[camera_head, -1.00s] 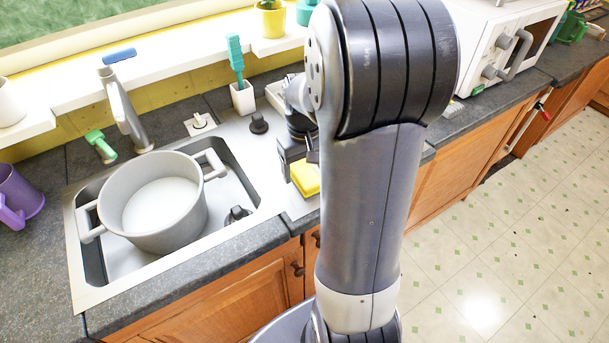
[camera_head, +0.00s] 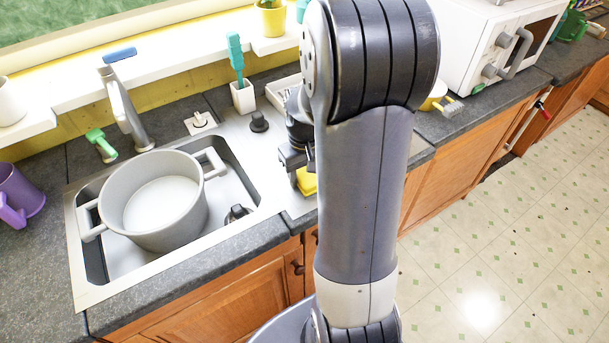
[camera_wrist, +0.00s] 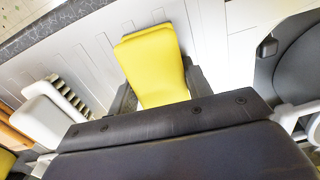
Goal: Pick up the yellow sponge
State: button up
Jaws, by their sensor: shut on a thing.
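The yellow sponge (camera_wrist: 155,62) shows large in the wrist view, between the two fingers of my gripper (camera_wrist: 158,88). My gripper is shut on it, with one dark finger on each side. In the head view only a small part of the sponge (camera_head: 307,183) shows beside my arm. My gripper (camera_head: 300,165) is there too, over the metal drainer right of the sink, partly hidden by my arm. I cannot tell whether the sponge touches the surface below it.
A grey pot (camera_head: 160,208) stands in the sink (camera_head: 252,200) on the left. A white holder (camera_head: 243,97) with a green brush stands behind the drainer. A brush (camera_head: 449,107) and a yellow bowl (camera_head: 434,95) lie right of my arm, near the white microwave (camera_head: 478,45).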

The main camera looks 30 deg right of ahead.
aim_at(304, 170)
jog(key=shift+c, duration=0.5)
notch_tip(304, 170, up, 10)
dwell(0.3)
jog(key=o, duration=0.3)
jog(key=shift+c, duration=1.2)
